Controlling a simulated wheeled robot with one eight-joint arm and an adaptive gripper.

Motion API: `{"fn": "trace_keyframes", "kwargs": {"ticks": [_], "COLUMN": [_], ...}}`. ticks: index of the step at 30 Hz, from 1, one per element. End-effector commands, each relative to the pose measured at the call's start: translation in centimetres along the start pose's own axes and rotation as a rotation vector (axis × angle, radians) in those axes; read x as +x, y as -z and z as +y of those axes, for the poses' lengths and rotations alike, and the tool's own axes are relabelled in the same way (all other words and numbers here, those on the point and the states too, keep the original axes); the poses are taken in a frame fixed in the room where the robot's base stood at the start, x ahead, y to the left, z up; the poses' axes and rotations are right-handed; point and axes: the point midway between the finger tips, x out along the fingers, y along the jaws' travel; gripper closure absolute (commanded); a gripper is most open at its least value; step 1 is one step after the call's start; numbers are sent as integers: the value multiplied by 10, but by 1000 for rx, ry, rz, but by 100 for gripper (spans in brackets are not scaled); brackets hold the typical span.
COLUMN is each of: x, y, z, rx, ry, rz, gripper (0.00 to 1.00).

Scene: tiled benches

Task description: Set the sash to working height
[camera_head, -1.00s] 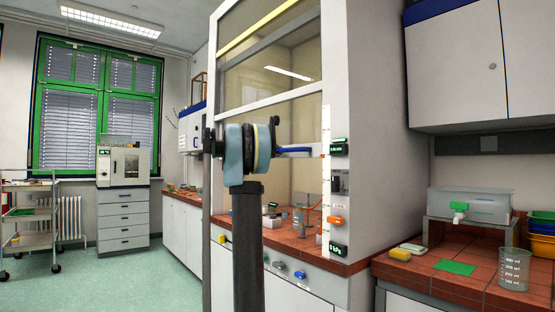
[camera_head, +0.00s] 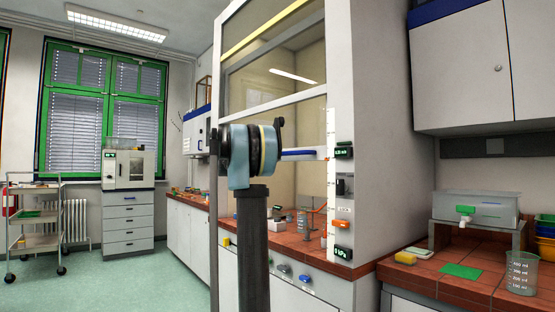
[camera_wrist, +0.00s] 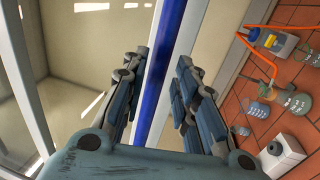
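The fume hood's sash has a pale frame and clear panes. A blue handle bar (camera_head: 299,153) with a white edge runs along it at mid-height of the opening. In the wrist view the blue bar (camera_wrist: 160,75) passes between the two fingers of my gripper (camera_wrist: 163,88). The fingers are apart, one on each side, and the gripper looks open; contact with the bar is not clear. In the head view my wrist hides the fingers and part of the bar. A white scale strip (camera_head: 331,165) with red marks stands on the hood's right post, beside a small lit display (camera_head: 344,152).
Glassware and a stand (camera_wrist: 275,75) stand on the red-tiled hood floor. A lower display (camera_head: 342,253) and an orange control (camera_head: 341,225) are on the post. The right bench holds a beaker (camera_head: 522,273) and a grey tank (camera_head: 476,208).

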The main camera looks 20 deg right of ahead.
Motion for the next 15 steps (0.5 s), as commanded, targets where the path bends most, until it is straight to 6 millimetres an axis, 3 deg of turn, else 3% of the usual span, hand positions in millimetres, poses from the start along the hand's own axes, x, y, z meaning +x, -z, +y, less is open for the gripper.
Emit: {"fn": "trace_keyframes", "kwargs": {"ticks": [7,15], "x": [-48,-73], "y": [2,2], "z": [0,-1], "rx": [0,0], "ry": [1,0], "rz": [3,0], "gripper": [73,73]}}
